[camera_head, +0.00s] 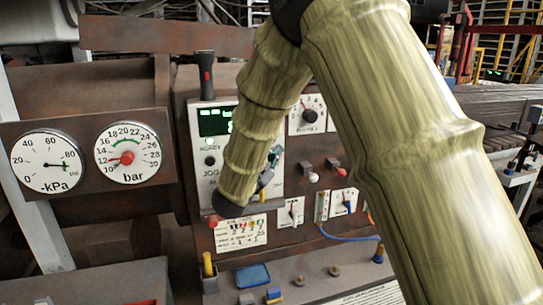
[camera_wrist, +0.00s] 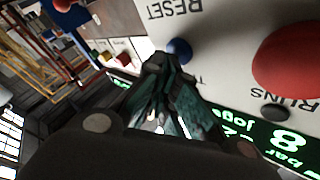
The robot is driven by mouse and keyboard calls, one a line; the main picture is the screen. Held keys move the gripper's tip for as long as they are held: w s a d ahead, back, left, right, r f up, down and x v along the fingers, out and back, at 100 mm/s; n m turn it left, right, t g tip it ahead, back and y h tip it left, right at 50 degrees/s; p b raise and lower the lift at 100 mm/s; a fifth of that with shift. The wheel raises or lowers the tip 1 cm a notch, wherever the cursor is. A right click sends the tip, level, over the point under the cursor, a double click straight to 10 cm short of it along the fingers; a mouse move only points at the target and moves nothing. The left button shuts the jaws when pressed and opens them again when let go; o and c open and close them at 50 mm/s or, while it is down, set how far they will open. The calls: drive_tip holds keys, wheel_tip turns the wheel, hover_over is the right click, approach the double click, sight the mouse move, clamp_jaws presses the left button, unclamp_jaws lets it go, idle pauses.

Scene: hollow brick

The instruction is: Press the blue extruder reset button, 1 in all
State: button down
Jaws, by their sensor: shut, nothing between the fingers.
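The blue button (camera_wrist: 179,50) is a small round knob on the pale control panel (camera_wrist: 222,60), under an upside-down RESET label in the wrist view. My gripper (camera_wrist: 157,64) is shut and empty. Its fingertips are right beside the blue button in the picture, overlapping its lower left edge. I cannot tell whether they touch it. In the head view, part of my gripper (camera_head: 267,180) shows in front of the panel (camera_head: 203,183), beyond my forearm. The blue button is hidden there behind my arm.
A large red button (camera_wrist: 295,60) and a small black button (camera_wrist: 275,112) sit near the blue one. A green display (camera_wrist: 290,152) is close to the fingers. Two dials (camera_head: 127,153) are at left. A blue cable (camera_head: 345,236) hangs below the panel.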

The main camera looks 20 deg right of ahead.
drive_tip(key=shift+s, duration=0.1)
idle(0.5)
drive_tip(key=shift+s, duration=0.7)
drive_tip(key=s+b, duration=0.1)
drive_tip(key=s, duration=0.4)
drive_tip(key=shift+d, duration=0.1)
idle(0.7)
